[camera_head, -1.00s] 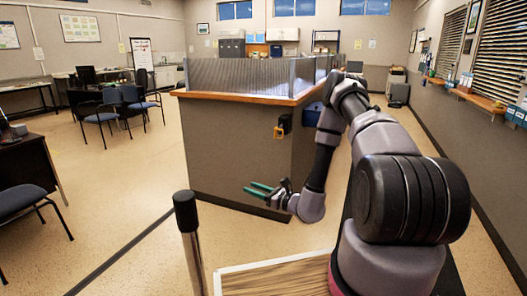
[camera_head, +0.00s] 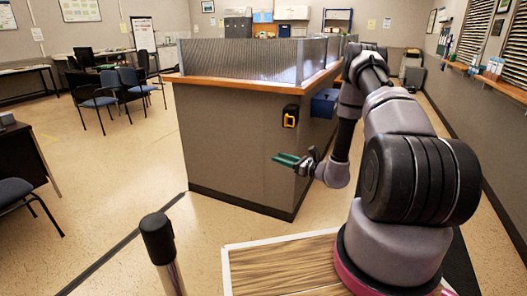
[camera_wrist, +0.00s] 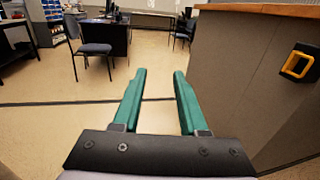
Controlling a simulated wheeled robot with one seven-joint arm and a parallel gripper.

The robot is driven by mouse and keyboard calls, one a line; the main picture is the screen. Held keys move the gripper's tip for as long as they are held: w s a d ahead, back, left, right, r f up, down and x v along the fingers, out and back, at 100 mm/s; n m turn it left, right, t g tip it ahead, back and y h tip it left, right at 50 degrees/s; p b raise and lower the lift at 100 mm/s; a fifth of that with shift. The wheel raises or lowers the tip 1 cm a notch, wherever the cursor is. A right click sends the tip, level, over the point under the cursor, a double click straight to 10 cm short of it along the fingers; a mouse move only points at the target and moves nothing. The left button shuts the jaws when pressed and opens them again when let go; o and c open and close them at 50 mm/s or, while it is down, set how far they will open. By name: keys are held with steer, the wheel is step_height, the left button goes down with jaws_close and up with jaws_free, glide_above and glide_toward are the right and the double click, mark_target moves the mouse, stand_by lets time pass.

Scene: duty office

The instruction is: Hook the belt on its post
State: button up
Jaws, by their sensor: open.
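My gripper (camera_head: 282,160) is open and empty, held in the air in front of the grey counter and pointing left. Its two green fingers also show apart in the wrist view (camera_wrist: 154,85), with only floor between them. A post (camera_head: 162,245) with a black cap stands at the lower left in the head view, well apart from my gripper. A black unit with a yellow-orange loop (camera_head: 290,117) is fixed on the counter's side. It also shows at the right edge of the wrist view (camera_wrist: 297,64). I see no stretched belt, and cannot tell whether the loop is its end.
The grey counter (camera_head: 225,140) with a wooden top and glass screen stands in the middle. A blue box (camera_head: 325,102) hangs on its side. Chairs (camera_head: 92,98) and desks stand at the left. A wood-topped surface (camera_head: 280,262) is at the bottom. Floor between post and counter is clear.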

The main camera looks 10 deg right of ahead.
steer(key=x, duration=0.9)
steer(key=shift+w+a, duration=0.1)
steer(key=shift+c, duration=0.4)
jaws_close()
stand_by(0.7)
steer(key=shift+o, duration=0.4)
jaws_free()
steer(key=v, duration=1)
steer(key=shift+s+d, duration=0.25)
steer(key=shift+s, duration=0.1)
